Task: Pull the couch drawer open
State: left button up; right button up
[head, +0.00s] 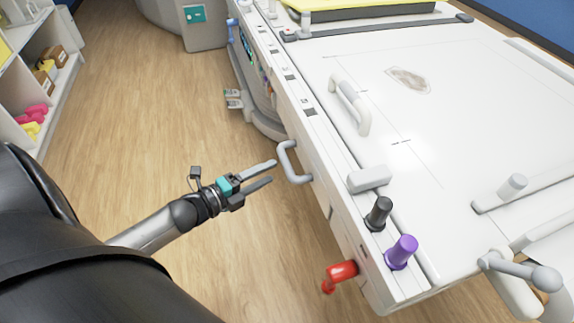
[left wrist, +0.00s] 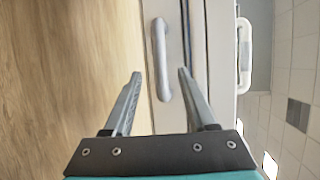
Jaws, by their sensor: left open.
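The couch (head: 450,140) is a long white bench on the right of the head view. A grey D-shaped handle (head: 291,162) sticks out from its side face, on the drawer front. My left gripper (head: 273,170) is open and points at this handle, with its fingertips just short of it. In the left wrist view the handle (left wrist: 161,60) lies ahead, between the lines of the two open fingers (left wrist: 160,72). No contact shows. The drawer front (left wrist: 184,110) looks flush with the couch side. My right gripper is not in view.
A second white handle (head: 350,104) stands on the couch top. A grey block (head: 369,179), a black knob (head: 379,213), a purple knob (head: 402,251) and a red lever (head: 340,273) sit near the close corner. The wooden floor (head: 150,120) left of the couch is clear.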

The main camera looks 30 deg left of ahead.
aim_at(287, 164)
pick_arm(q)
jog(key=shift+b+x, duration=0.8)
jog(key=shift+x, duration=2.8)
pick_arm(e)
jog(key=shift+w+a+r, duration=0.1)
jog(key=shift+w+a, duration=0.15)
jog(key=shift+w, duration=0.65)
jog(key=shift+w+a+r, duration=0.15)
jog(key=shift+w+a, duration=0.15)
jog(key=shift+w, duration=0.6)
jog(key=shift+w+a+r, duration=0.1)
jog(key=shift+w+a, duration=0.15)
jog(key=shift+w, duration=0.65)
pick_arm(q)
grip_shut()
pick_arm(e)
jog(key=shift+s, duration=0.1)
